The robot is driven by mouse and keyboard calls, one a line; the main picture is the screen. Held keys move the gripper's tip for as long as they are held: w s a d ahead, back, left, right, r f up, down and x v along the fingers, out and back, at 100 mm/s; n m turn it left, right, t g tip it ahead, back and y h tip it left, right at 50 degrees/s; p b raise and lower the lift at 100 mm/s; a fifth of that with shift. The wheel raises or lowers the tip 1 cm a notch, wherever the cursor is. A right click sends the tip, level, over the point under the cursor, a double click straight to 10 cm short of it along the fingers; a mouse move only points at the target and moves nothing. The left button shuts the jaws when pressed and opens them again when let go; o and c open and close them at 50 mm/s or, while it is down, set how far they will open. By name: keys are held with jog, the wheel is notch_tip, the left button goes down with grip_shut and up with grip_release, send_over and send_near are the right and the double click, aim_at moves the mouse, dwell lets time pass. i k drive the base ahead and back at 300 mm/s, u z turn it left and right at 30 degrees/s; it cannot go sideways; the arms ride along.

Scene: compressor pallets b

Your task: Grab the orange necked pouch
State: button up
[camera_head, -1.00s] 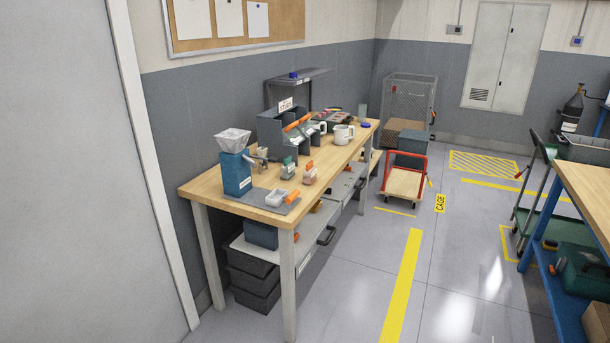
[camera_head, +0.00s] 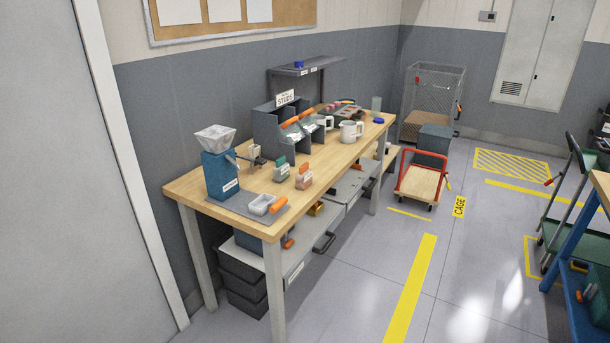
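A small pouch with an orange top and a pinkish-brown body (camera_head: 304,177) stands on the wooden workbench (camera_head: 330,170), near its front edge and about halfway along. It looks like the orange necked pouch. A similar pouch with a teal top (camera_head: 281,170) stands just to its left, a little apart. My gripper is not in view, so its state is not shown.
A blue hopper machine (camera_head: 221,176) stands at the bench's near end, with a white tray (camera_head: 262,204) and an orange cylinder (camera_head: 279,205) on a grey mat.

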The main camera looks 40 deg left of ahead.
aim_at(304, 178)
jog(key=z, duration=0.05)
jog(key=i, duration=2.2)
jog(key=u, duration=3)
